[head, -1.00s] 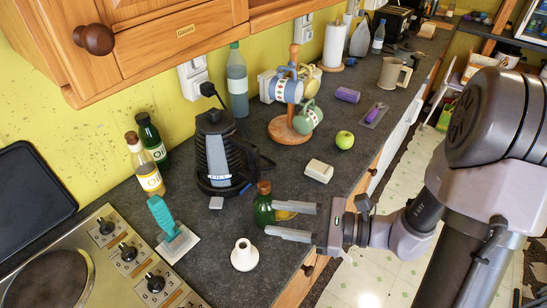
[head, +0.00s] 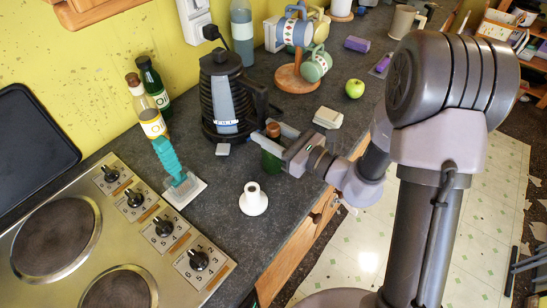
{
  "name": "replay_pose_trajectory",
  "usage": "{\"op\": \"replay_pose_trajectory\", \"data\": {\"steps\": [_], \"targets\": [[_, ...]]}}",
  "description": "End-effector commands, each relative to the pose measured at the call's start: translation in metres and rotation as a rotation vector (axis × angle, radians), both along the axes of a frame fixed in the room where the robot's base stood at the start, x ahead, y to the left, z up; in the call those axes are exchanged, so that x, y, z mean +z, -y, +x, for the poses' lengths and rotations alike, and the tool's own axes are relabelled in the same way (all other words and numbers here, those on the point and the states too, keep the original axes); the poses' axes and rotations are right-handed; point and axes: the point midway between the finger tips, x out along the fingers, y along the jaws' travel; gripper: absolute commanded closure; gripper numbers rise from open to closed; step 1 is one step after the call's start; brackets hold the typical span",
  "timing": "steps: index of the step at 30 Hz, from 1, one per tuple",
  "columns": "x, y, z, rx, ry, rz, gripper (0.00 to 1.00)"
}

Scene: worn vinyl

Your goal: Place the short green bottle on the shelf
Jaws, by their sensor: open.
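The short green bottle (head: 271,160) with a brown cap stands upright on the dark worktop, in front of the kettle. My gripper (head: 262,130) is open, with its two fingers reaching on either side of the bottle just below the cap. Part of the bottle is hidden by the near finger, and I cannot tell whether a finger touches it. A wooden shelf unit (head: 534,83) shows at the far right edge, partly cut off; I cannot tell if it is the task's shelf.
The black kettle (head: 222,95) stands close behind the bottle, and a white candle holder (head: 253,200) stands in front. A white box (head: 328,117) and a green apple (head: 355,88) lie to the right. Taller bottles (head: 153,85) and a teal brush (head: 168,157) are left, beside the stove (head: 125,215).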

Motion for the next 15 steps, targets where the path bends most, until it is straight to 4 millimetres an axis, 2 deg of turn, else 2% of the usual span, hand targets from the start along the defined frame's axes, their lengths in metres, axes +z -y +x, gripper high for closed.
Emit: {"op": "replay_pose_trajectory", "data": {"steps": [3,10,15], "targets": [[-0.0009,-0.0119,0.0090,0.001,0.001,-0.001,0.57],[0.0002,-0.0128,0.0106,-0.001,-0.001,0.001,0.59],[0.0001,-0.0127,0.0104,-0.001,-0.001,0.001,0.93]]}}
